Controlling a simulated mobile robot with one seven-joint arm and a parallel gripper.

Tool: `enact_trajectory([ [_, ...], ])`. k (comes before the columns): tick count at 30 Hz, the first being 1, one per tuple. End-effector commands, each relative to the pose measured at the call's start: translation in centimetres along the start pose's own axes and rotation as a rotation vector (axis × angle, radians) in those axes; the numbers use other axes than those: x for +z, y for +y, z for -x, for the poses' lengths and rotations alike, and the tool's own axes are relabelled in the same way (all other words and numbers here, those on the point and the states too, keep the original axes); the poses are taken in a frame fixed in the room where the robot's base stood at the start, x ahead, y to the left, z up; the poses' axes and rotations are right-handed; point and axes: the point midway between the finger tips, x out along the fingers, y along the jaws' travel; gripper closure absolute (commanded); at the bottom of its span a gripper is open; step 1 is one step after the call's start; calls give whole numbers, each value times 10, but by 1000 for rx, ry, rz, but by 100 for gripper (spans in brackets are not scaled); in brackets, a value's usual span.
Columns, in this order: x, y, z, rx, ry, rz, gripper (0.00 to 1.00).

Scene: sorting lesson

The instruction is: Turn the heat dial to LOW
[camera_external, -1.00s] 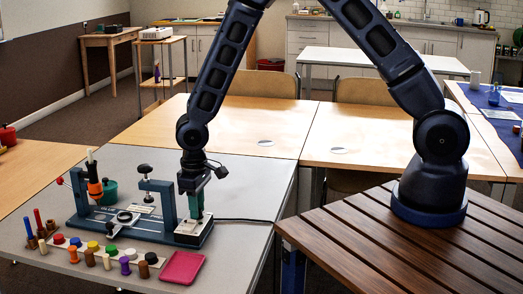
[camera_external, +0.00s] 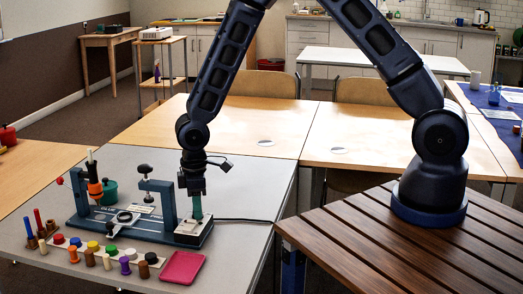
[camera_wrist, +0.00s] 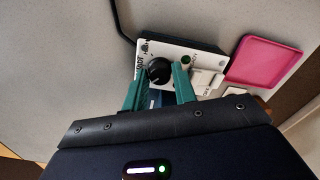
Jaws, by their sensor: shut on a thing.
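The heat dial (camera_wrist: 158,70) is a round black knob on a white-topped control box (camera_wrist: 190,46). In the wrist view it shows between the teal fingertips of my gripper (camera_wrist: 159,79), which is shut on it. Its pointer and the lettering around it are too small to read surely. In the external view my gripper (camera_external: 196,213) points down onto the control box (camera_external: 190,238), at the right end of a blue-grey bench fixture (camera_external: 143,232). The dial is hidden there by the fingers.
A pink tray (camera_external: 182,268) lies in front of the box. Several coloured pegs stand at the left front. A black cable (camera_external: 245,219) runs off to the right.

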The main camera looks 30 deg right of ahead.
Motion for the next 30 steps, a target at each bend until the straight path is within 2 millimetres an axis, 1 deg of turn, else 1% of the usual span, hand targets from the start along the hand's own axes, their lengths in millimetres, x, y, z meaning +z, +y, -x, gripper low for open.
enact_trajectory([
  [8,0,0,0,0,1,-1,95],
  [9,0,0,0,0,1,-1,65],
  [17,0,0,0,0,0,-2,64],
  [20,0,0,3,0,1,-2,64],
  [23,-1,0,12,1,3,-3,64],
  [26,0,1,27,1,3,-4,64],
  [30,-1,1,53,2,4,-4,64],
])
